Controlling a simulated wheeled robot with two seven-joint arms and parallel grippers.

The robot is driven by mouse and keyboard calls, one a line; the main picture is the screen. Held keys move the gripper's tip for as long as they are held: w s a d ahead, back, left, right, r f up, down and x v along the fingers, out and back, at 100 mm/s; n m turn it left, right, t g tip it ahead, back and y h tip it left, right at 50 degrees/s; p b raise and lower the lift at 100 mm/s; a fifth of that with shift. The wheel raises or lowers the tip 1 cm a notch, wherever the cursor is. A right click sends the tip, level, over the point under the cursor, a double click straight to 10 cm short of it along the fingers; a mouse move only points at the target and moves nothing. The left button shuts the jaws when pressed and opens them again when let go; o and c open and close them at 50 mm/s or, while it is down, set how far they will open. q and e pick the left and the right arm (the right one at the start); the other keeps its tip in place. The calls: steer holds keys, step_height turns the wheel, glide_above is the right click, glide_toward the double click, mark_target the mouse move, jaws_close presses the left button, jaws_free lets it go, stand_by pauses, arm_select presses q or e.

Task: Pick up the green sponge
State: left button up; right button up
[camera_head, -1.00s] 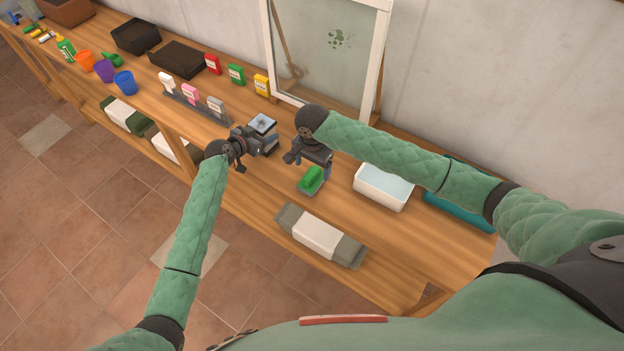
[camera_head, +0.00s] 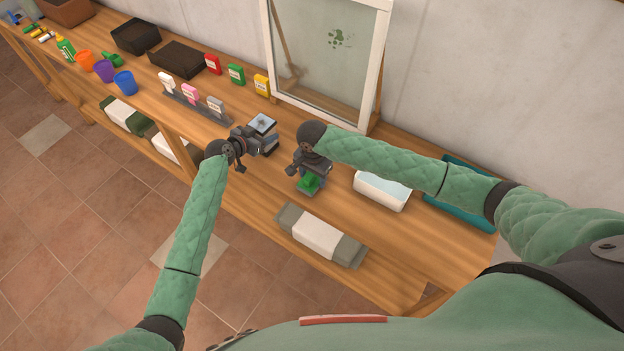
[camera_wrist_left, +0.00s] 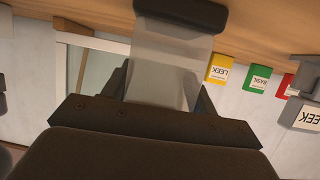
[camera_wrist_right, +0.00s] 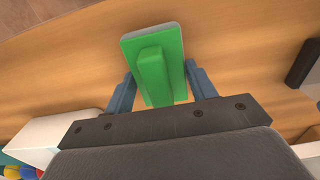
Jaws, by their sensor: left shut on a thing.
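The green sponge (camera_head: 308,183) lies on the wooden table below my right gripper (camera_head: 311,174), which partly hides it in the head view. In the right wrist view the sponge (camera_wrist_right: 165,75) has a raised green block on a flat base with a pale edge. The two fingers of my right gripper are open, one on each side of the sponge. I cannot tell whether they touch it. My left gripper (camera_head: 268,143) is shut on a grey, partly see-through piece (camera_wrist_left: 175,65) with a dark bar at its end.
A white water basin (camera_head: 382,190) stands right of the sponge, with a teal tray (camera_head: 450,212) beyond it. A framed glass pane (camera_head: 325,65) stands behind. A grey-and-white bag (camera_head: 320,236) lies on the lower shelf.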

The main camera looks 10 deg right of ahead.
steer(key=c, duration=0.4)
step_height(320, 180, up, 10)
steer(key=shift+r, duration=0.1)
stand_by(0.4)
